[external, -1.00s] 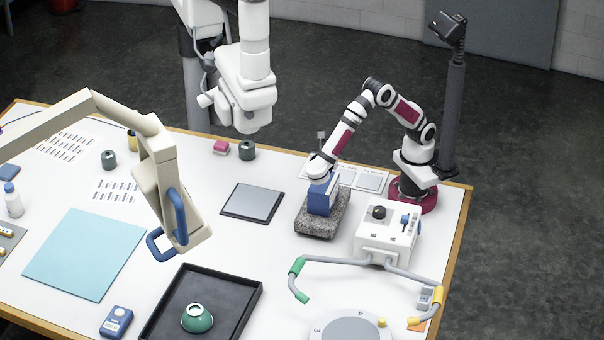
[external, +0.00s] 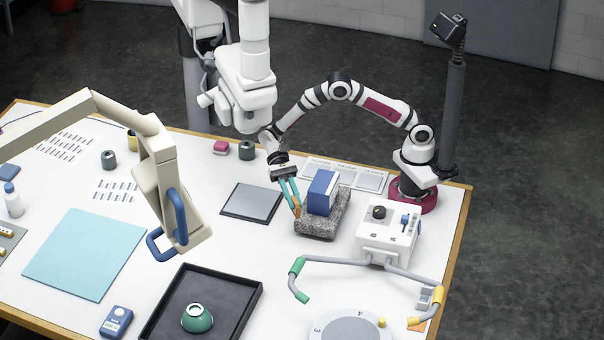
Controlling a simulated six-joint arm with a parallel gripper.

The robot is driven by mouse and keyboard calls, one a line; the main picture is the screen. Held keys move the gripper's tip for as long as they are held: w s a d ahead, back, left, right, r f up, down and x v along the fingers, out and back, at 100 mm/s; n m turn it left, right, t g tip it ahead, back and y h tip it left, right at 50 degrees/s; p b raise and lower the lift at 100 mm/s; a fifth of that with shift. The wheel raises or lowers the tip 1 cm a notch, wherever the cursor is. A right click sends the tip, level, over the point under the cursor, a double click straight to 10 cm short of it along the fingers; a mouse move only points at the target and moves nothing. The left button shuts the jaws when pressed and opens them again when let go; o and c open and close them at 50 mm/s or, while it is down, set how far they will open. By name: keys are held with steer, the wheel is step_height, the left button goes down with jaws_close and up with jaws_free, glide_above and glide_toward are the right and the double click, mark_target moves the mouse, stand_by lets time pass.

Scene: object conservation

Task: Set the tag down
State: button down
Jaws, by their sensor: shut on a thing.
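My gripper (external: 296,207) is left of the grey speckled stone block (external: 318,228), its teal fingers pointing down. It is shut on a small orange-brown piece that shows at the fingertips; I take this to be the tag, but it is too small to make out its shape. The fingertips are close to the block's left edge, and I cannot tell whether they touch it. A blue box with a pale side (external: 322,192) stands on the block, just right of my fingers.
A dark flat plate (external: 252,202) lies left of my gripper. A white control box (external: 386,238) with a black knob stands to the right. A light blue mat (external: 84,254) lies at left. A large white machine head (external: 244,95) hangs behind.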

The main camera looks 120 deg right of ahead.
steer(key=w+d+f+m+t+h, duration=0.1)
steer(key=w+d+f+m+t, duration=0.15)
steer(key=w+d+t, duration=0.2)
steer(key=shift+m+g, duration=0.25)
steer(key=shift+m, duration=0.2)
steer(key=x, duration=0.4)
steer(key=f+x, duration=0.1)
steer(key=x, duration=0.7)
steer(key=shift+w+d+f, duration=0.15)
steer(key=shift+d+f, duration=0.15)
steer(key=shift+f, duration=0.05)
step_height(320, 180, down, 3)
steer(key=shift+f, duration=0.4)
steer(key=c, duration=0.9)
jaws_free()
steer(key=shift+f, duration=0.1)
steer(key=shift+o, duration=0.2)
